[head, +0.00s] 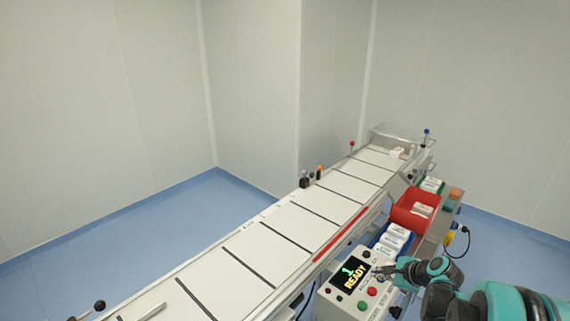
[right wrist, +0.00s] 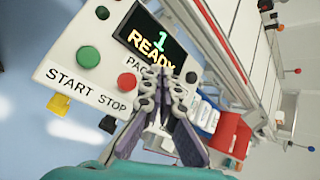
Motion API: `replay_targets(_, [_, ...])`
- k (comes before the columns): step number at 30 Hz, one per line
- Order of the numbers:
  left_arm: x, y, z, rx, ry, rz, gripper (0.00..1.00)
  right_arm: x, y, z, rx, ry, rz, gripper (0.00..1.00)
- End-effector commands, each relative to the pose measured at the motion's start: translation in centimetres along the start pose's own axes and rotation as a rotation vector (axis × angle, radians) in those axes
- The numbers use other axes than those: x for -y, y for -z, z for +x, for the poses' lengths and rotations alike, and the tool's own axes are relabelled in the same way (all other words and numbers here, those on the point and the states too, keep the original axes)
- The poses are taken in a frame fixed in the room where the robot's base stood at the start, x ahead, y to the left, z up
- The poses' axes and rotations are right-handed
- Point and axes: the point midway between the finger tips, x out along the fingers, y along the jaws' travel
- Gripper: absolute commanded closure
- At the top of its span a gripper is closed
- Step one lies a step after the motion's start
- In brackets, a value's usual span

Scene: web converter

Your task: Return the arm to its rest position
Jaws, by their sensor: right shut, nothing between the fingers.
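My right arm comes in from the lower right of the head view, in teal and dark grey. Its gripper (head: 384,271) is over the control panel (head: 335,295), near the right side of the display. In the right wrist view the right gripper (right wrist: 157,72) is shut and empty, its fingertips together in front of the lower part of the display (right wrist: 150,32). The display reads "1 READY". Whether the fingertips touch the panel cannot be told. My left gripper is not in view.
A long white conveyor (head: 265,245) runs diagonally beside the panel. A red bin (head: 415,203) and a blue bin (head: 380,243) with white packs stand right of it. The panel has a green button (right wrist: 88,57) and a red button (right wrist: 127,83). Blue floor is open at left.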

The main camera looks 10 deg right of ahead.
Motion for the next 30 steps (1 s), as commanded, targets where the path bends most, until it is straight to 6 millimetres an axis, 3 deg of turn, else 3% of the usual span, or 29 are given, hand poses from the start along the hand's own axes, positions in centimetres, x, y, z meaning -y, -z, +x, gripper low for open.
replay_targets(5, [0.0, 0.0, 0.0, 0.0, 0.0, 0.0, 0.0, -2.0, -5.1, -2.0, -0.039, -0.047, -0.247, 1.0])
replay_targets(9, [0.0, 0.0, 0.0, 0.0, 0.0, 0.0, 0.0, -5.3, -10.1, -4.7, -0.083, -0.103, -0.576, 1.0])
replay_targets(15, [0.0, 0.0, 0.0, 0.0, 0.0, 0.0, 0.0, -11.0, -15.1, -8.8, -0.132, -0.18, -1.067, 1.0])
replay_targets(20, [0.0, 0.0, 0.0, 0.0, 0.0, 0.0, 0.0, -15.8, -17.1, -11.8, -0.157, -0.236, -1.464, 1.0])
replay_targets(24, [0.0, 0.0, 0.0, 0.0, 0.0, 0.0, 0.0, -19.1, -17.6, -13.6, -0.175, -0.273, -1.756, 1.0])
replay_targets(30, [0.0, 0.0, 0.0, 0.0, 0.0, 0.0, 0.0, -21.4, -17.5, -14.7, -0.19, -0.3, -1.985, 1.0])
